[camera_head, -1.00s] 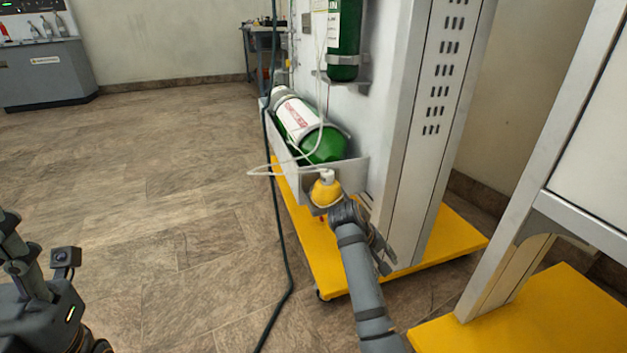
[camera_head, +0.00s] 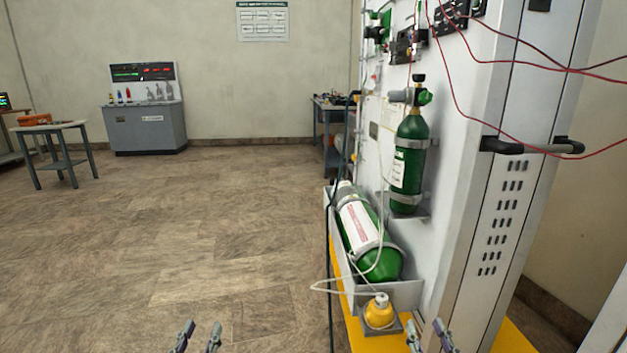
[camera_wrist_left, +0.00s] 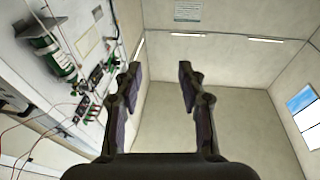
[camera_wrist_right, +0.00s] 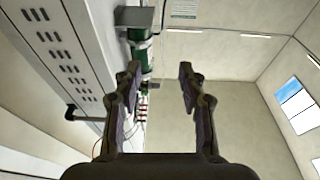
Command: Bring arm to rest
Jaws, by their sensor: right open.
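My left gripper (camera_head: 196,337) shows only its fingertips at the bottom edge of the head view, over the tiled floor. In the left wrist view its two fingers (camera_wrist_left: 158,90) stand wide apart with nothing between them. My right gripper (camera_head: 430,338) also shows only its fingertips at the bottom edge of the head view, in front of the white panel unit. In the right wrist view its fingers (camera_wrist_right: 160,92) are apart and empty. Both arms are otherwise hidden below the head view.
The panel unit (camera_head: 515,90) stands at right with an upright green cylinder (camera_head: 410,165), a lying green cylinder (camera_head: 368,235) and a yellow mask-like part (camera_head: 379,312). A dark hose and red wires hang there. A console (camera_head: 148,128) and small table (camera_head: 52,130) stand far left. Floor between is clear.

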